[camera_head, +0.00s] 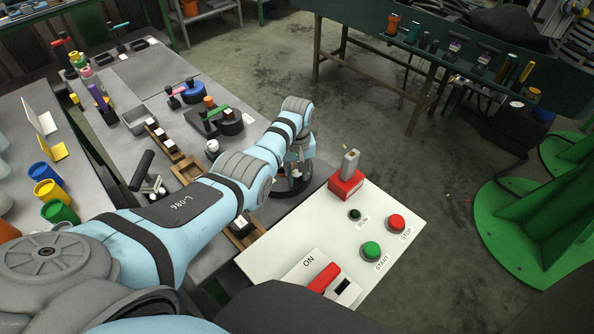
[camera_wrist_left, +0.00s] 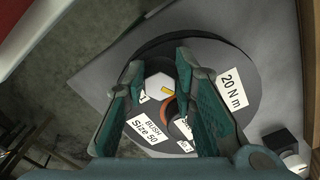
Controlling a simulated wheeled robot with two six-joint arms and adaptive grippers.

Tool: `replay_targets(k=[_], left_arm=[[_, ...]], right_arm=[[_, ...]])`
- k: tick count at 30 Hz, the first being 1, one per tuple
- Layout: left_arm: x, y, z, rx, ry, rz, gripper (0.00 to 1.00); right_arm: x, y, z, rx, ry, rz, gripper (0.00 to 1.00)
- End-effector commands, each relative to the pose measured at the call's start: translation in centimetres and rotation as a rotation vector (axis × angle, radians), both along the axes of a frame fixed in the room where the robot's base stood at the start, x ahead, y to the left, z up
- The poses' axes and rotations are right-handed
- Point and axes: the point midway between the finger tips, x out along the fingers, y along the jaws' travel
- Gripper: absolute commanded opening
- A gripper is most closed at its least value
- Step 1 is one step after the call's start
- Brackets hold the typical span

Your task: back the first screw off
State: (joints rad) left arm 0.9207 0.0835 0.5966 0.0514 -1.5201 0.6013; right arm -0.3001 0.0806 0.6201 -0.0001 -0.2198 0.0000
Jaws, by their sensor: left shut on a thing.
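In the left wrist view, a pale hexagonal screw head (camera_wrist_left: 157,87) with a yellow mark sits between the fingers of my left gripper (camera_wrist_left: 158,74), which is shut on it. Below it is a dark round disc (camera_wrist_left: 215,68) with white labels reading "20 N m" and "BUSH Size 50". An orange and black round part (camera_wrist_left: 174,108) is beside the screw head, partly hidden by the right finger. In the head view, my left gripper (camera_head: 300,150) is over the dark disc (camera_head: 290,190), and my arm hides the screw. My right gripper is not in view.
A white control panel (camera_head: 310,230) with a green START button (camera_head: 371,250), a red STOP button (camera_head: 397,223) and a red switch is close to the right of the disc. Wooden holders (camera_head: 187,168) and tools stand left of my arm. Open floor lies beyond.

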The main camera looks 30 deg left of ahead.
Motion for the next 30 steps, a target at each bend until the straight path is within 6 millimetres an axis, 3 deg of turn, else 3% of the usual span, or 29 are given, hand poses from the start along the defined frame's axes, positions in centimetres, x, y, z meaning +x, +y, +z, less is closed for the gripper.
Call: replay_targets(k=[18,30], left_arm=[[0.44,-0.02,0.07,0.002,-0.004,0.578,0.00],[0.61,0.02,0.01,0.004,-0.004,0.843,0.00]], right_arm=[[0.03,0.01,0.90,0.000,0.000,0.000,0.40],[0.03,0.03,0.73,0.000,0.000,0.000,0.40]])
